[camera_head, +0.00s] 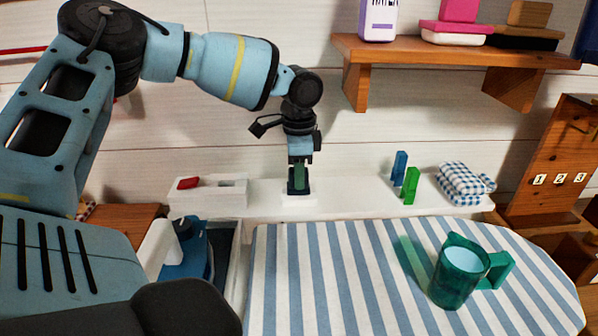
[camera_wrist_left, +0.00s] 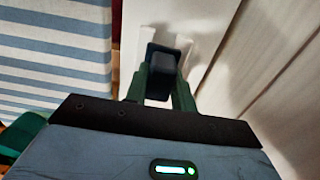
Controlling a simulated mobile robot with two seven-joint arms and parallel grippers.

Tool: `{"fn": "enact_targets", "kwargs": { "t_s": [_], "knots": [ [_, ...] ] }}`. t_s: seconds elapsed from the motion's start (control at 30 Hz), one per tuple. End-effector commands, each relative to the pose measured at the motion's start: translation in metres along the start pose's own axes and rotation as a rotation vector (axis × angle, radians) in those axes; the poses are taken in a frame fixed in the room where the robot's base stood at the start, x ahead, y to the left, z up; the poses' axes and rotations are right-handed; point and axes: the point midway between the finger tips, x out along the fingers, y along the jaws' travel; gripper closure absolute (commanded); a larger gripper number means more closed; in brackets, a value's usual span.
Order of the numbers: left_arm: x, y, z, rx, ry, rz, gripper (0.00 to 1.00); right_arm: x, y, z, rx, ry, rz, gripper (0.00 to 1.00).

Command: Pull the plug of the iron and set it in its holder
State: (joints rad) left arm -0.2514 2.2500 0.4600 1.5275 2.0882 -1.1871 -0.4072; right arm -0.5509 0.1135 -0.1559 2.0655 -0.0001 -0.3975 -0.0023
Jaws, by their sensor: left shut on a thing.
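My left gripper (camera_head: 298,188) points down over the white ledge behind the ironing board. Its green fingers (camera_wrist_left: 160,85) are shut on a dark plug (camera_wrist_left: 160,62). The plug is at a small white block (camera_head: 299,201), which also shows in the left wrist view (camera_wrist_left: 183,42); I cannot tell if it is seated in it or just above. Left of it is a white socket box (camera_head: 207,197) with a red switch (camera_head: 188,183) and a recess with no plug visible in it. A blue object, likely the iron (camera_head: 195,256), is partly hidden at lower left. My right gripper is not in view.
A green mug (camera_head: 459,275) stands on the striped ironing board (camera_head: 335,280). Blue (camera_head: 399,168) and green (camera_head: 411,185) upright pieces and a checked cloth (camera_head: 464,184) are on the ledge at right. A wooden shelf (camera_head: 440,52) hangs above. The board's left and middle are clear.

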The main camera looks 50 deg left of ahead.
Motion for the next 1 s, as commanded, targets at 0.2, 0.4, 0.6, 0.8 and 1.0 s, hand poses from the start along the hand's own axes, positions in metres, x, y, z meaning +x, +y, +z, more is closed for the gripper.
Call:
{"fn": "enact_targets", "kwargs": {
  "t_s": [0.2, 0.4, 0.6, 0.8, 1.0],
  "knots": [
    [0.002, 0.000, 0.000, 0.000, 0.000, 0.000, 0.98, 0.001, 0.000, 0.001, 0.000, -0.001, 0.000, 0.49],
    [0.002, 0.000, 0.000, 0.000, 0.000, 0.000, 0.53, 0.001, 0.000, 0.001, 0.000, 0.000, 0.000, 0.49],
    [0.002, 0.000, 0.000, 0.000, 0.000, 0.000, 0.50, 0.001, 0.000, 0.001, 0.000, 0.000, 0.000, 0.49],
    [-0.004, 0.000, 0.000, 0.000, 0.001, -0.001, 0.50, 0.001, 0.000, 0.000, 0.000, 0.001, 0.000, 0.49],
    [-0.034, -0.001, 0.000, -0.001, 0.003, -0.002, 0.50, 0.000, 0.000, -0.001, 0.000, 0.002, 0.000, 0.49]
  ]
}}
